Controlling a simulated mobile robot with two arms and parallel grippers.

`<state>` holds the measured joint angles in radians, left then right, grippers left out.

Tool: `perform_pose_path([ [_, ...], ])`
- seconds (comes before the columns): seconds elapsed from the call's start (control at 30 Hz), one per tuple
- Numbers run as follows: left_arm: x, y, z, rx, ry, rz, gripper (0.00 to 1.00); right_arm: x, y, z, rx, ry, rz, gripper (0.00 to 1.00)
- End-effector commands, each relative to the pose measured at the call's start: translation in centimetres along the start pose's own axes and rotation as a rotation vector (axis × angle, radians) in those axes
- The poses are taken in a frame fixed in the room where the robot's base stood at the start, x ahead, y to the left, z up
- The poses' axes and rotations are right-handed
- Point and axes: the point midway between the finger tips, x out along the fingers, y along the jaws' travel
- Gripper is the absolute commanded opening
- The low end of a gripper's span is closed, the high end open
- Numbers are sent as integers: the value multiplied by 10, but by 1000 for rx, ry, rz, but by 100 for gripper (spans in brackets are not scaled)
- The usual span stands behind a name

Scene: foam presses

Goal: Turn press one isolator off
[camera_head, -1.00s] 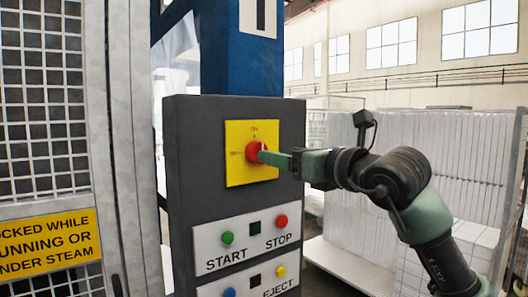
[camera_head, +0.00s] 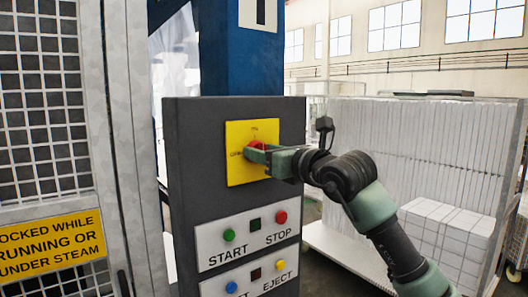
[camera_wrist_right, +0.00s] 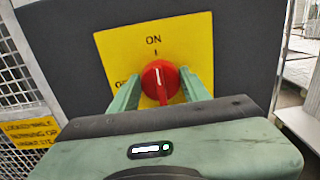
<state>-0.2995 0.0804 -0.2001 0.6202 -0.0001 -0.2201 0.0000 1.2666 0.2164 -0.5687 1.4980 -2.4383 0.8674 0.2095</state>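The press isolator is a red rotary knob (camera_head: 256,145) on a yellow plate (camera_head: 238,171) on the dark control box. In the right wrist view, the red knob (camera_wrist_right: 160,80) has a narrow grip bar and a white mark that points nearly straight up towards ON. A label left of the knob is partly hidden by a finger. My right gripper (camera_head: 257,155) is at the knob. In the right wrist view its fingers (camera_wrist_right: 161,86) stand apart, one on each side of the knob, clear of the grip bar. My left gripper is not in view.
Below the isolator is a panel with a green START button (camera_head: 229,235) and a red STOP button (camera_head: 281,217). An EJECT panel (camera_head: 250,281) sits lower. A mesh guard (camera_head: 45,110) stands at left. White foam stacks (camera_head: 420,150) are behind at right.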

Motion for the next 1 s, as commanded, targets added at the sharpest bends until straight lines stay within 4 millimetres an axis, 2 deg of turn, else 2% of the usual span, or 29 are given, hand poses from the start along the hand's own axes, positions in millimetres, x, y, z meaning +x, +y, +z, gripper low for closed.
perform_pose_path([
  [0.03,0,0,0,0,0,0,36,0,0,0,0,0,-1,27],
  [0.1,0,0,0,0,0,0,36,0,0,0,0,0,-1,7],
  [0.13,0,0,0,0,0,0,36,0,0,0,0,0,-1,6],
  [0.37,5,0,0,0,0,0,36,0,0,-1,-21,0,-1,6],
  [0.57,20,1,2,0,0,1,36,0,0,-4,-108,-1,-3,6],
  [1.0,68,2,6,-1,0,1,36,-1,2,-4,-493,-2,-3,6],
])
